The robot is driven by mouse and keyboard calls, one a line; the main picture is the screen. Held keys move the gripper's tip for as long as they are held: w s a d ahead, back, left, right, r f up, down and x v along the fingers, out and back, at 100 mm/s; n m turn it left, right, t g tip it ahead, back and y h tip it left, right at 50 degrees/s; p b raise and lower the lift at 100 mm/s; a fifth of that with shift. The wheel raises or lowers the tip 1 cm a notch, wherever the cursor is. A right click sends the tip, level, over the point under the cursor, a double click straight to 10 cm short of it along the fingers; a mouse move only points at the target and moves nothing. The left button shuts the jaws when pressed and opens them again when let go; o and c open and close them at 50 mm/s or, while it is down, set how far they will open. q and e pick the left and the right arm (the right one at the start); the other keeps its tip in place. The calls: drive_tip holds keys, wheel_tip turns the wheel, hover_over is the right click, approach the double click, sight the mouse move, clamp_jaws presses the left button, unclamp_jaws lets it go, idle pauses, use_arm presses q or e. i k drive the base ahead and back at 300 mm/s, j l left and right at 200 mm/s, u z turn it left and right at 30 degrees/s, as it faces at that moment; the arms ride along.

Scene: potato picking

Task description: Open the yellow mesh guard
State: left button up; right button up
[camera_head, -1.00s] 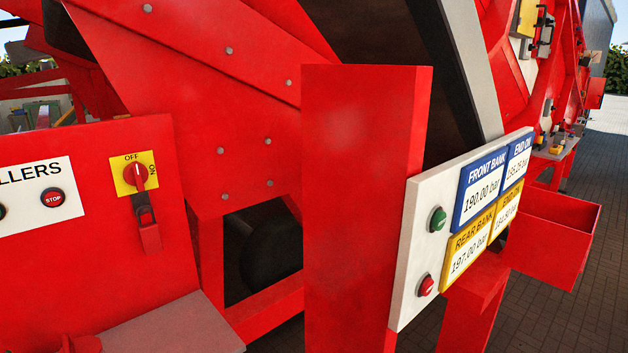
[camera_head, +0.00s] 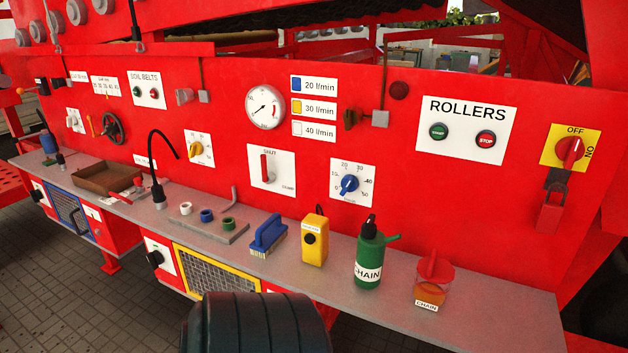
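The yellow mesh guard (camera_head: 208,268) is a grey wire mesh in a yellow frame, set in the red front below the grey shelf. It looks flush with that front, but its lower right part is hidden by a dark rounded shape at the bottom of the head view. A black knob (camera_head: 155,259) on a white plate is just left of the guard. Neither of my grippers is in view, and nothing is seen touching the visible part of the guard.
The grey shelf (camera_head: 330,262) above the guard holds a blue brush (camera_head: 268,236), a yellow box (camera_head: 314,240), a green bottle (camera_head: 369,262) and a cup with a red lid (camera_head: 433,285). A blue mesh guard (camera_head: 70,213) is further left. Paved floor (camera_head: 75,310) lies in front.

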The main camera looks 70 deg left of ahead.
sight(178, 249)
drive_tip(key=u, duration=3)
